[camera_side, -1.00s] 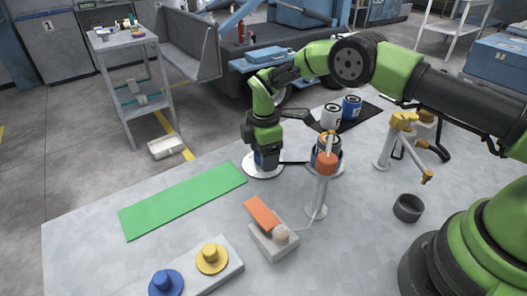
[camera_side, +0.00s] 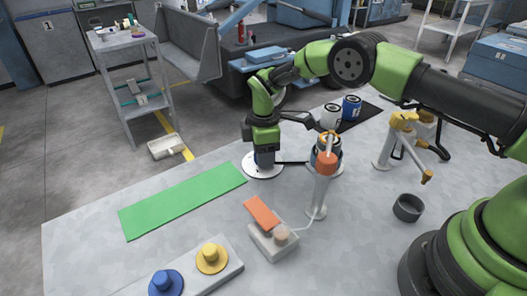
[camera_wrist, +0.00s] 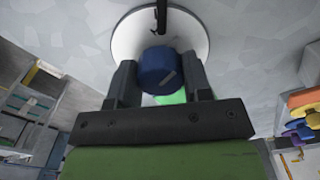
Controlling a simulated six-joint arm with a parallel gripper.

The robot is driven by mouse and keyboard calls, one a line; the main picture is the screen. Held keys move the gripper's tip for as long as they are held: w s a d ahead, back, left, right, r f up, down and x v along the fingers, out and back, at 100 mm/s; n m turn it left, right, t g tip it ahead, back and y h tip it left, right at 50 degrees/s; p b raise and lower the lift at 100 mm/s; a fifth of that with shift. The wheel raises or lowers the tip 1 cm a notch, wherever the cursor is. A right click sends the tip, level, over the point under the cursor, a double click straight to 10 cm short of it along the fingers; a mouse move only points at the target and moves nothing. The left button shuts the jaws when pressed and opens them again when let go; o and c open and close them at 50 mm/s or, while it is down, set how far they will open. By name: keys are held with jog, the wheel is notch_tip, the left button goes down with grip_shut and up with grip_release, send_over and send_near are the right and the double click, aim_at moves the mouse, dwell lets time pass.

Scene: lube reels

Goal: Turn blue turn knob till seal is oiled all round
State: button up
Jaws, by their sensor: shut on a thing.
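My gripper (camera_side: 264,150) points straight down at the white round base (camera_side: 264,171). In the wrist view my gripper (camera_wrist: 158,82) has its two dark fingers on either side of the blue turn knob (camera_wrist: 157,66), shut on it. The knob has a pale mark on top and stands over the white disc (camera_wrist: 117,38). In the side view the knob (camera_side: 265,159) shows only partly below the fingers. A dark bar links its base to a second stand, where a dark can-like holder (camera_side: 337,151) has a yellowish top. The seal itself is too small to make out.
An orange oiler head (camera_side: 327,163) on a white post stands before the holder, its tube running to a box with an orange pedal (camera_side: 262,211). Cans (camera_side: 351,107) stand behind on a black mat. A yellow stand (camera_side: 404,134) is at right. The green mat (camera_side: 180,201) is clear.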

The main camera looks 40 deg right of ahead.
jog(key=m, duration=1.2)
jog(key=shift+a+m, duration=0.1)
jog(key=shift+m, duration=2)
jog(key=o, duration=0.9)
notch_tip(320, 180, up, 10)
